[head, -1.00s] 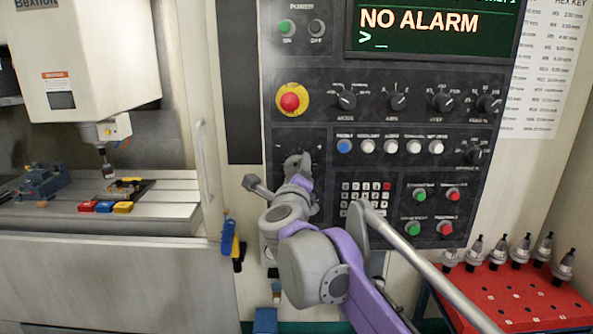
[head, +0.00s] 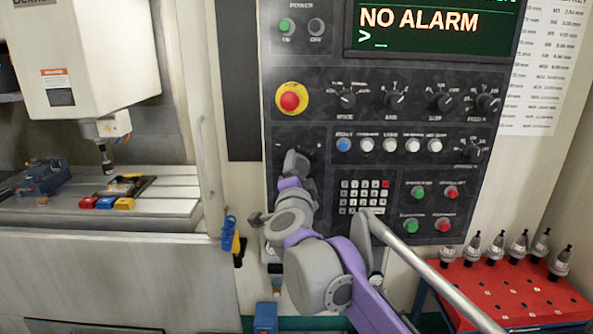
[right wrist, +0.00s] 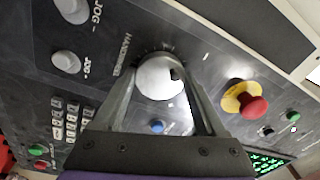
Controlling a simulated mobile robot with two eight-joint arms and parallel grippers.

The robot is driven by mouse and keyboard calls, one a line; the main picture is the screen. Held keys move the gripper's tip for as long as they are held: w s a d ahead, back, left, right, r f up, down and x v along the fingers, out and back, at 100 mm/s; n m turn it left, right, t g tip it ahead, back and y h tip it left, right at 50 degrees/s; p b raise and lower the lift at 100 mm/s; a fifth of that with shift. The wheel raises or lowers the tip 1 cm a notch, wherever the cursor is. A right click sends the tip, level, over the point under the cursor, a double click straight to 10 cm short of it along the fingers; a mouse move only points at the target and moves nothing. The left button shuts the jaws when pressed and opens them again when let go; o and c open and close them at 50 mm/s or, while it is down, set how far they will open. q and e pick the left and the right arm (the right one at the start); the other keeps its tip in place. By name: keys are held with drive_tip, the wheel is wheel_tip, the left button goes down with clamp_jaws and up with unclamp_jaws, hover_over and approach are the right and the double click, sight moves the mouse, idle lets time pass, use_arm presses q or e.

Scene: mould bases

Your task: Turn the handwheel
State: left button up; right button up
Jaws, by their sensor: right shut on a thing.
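The handwheel (right wrist: 160,76) is a round, pale grey knob with a small dark grip near its rim. It sits on the dark control panel, below the "HANDWHEEL" lettering side of its dial. In the right wrist view my right gripper (right wrist: 164,88) has one finger on each side of the wheel and is shut on it. In the head view my right gripper (head: 296,162) is up against the panel, left of the keypad, and hides most of the wheel. My left gripper is in neither view.
A red emergency stop (head: 291,98) on a yellow ring is just above the wheel. A keypad (head: 363,196) and several knobs and buttons surround it. A red tool table (head: 510,295) stands at right.

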drive_tip(key=shift+d+n+y+b, duration=0.1)
drive_tip(key=shift+n+y+b, duration=0.25)
drive_tip(key=shift+n, duration=3.7)
drive_tip(key=shift+n+y+b, duration=0.25)
drive_tip(key=shift+n+y, duration=0.2)
drive_tip(key=shift+n, duration=3.6)
drive_tip(key=o, duration=1.3)
drive_tip(key=s, duration=0.7)
drive_tip(key=s+b, duration=0.1)
drive_tip(key=s, duration=0.3)
drive_tip(key=shift+d+f, duration=0.2)
drive_tip(key=shift+d, duration=0.05)
